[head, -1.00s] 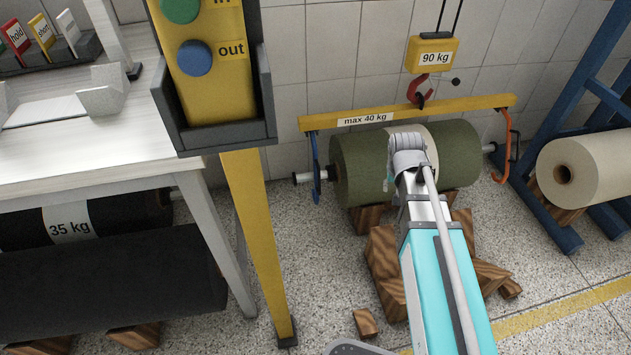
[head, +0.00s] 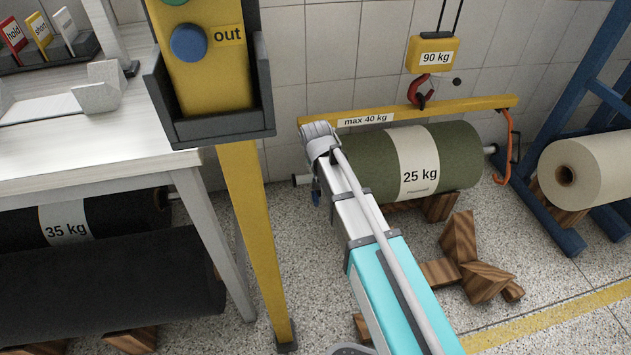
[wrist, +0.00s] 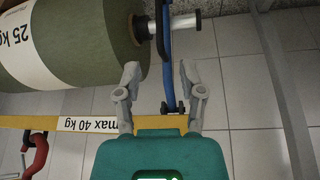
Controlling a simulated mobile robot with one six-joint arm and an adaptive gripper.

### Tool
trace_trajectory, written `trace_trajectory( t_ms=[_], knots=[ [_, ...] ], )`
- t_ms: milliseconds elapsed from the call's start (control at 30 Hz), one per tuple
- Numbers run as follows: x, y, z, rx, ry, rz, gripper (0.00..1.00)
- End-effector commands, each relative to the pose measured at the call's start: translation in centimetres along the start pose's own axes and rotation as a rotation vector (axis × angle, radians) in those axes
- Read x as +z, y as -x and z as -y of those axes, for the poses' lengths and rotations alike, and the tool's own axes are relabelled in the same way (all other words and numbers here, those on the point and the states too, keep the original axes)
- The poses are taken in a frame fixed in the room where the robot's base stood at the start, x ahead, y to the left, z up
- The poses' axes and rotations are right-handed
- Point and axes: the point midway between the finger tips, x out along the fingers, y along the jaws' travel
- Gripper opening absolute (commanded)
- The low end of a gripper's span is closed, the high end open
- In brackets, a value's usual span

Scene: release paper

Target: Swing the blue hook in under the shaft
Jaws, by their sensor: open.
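The blue hook (wrist: 168,60) hangs from the left end of the yellow beam (head: 450,107). In the wrist view it runs between my spread fingers and crosses the shaft (wrist: 185,22) beside the roll; its far tip is cut off. In the head view only a low bit of the hook (head: 316,198) shows beside my arm, and the shaft's left end (head: 298,181) sticks out to the left. My gripper (wrist: 158,72) is open around the hook's line, not visibly closed on it. The shaft carries the olive 25 kg roll (head: 455,160).
An orange hook (head: 505,150) hangs at the beam's right end. A red hoist hook (head: 418,92) holds the beam. A yellow post (head: 255,230) with a button box (head: 205,70) stands left of my arm. Wooden blocks (head: 480,278) lie on the floor below the roll.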

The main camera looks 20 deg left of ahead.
Motion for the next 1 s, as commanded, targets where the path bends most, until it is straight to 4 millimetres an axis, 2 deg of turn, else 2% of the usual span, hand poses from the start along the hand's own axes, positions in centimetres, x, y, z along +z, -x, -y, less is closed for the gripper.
trace_trajectory(
  t_ms=[467,1000],
  knots=[
    [0.0,-0.8,0.0,0.000,0.000,0.001,0.51],
    [0.1,-4.9,0.0,0.000,0.001,0.001,0.51]
  ],
)
